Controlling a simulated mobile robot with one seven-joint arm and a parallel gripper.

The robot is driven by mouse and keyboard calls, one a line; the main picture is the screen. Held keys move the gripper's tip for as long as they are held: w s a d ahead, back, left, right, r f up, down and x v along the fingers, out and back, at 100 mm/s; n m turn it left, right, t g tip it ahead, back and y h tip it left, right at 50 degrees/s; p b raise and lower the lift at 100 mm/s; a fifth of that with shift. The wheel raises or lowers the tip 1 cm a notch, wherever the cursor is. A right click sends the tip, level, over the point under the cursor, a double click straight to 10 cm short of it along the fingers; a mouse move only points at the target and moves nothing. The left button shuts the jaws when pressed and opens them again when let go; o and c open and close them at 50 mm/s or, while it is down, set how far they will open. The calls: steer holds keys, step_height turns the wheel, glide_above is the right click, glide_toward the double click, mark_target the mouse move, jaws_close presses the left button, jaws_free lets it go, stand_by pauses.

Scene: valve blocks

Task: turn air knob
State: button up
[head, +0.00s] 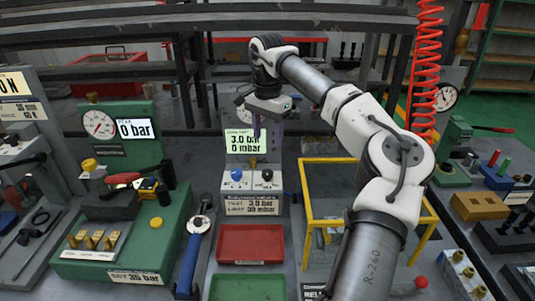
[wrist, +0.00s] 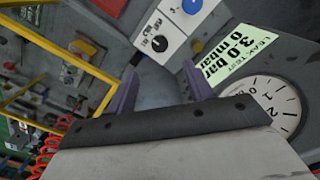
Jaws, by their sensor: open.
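A grey leak test station stands in the middle of the head view, with a blue knob (head: 237,175) and a black knob (head: 267,175) on its light panel. Their labels are too small to read, so I cannot tell which is the air knob. In the wrist view the blue knob (wrist: 192,6) is at the top edge and the black knob (wrist: 159,43) is beyond my fingertips. My gripper (head: 256,130) is open and empty, in front of the green display (head: 244,141) and above the knobs, touching neither. Both purple fingers show in the wrist view (wrist: 158,78).
A yellow frame (head: 305,215) stands to the right of the station. A green station (head: 130,215) with a gauge and red lever is at the left. A red coiled hose (head: 425,70) hangs at the right.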

step_height(320, 180, up, 3)
steer(key=shift+f, duration=0.2)
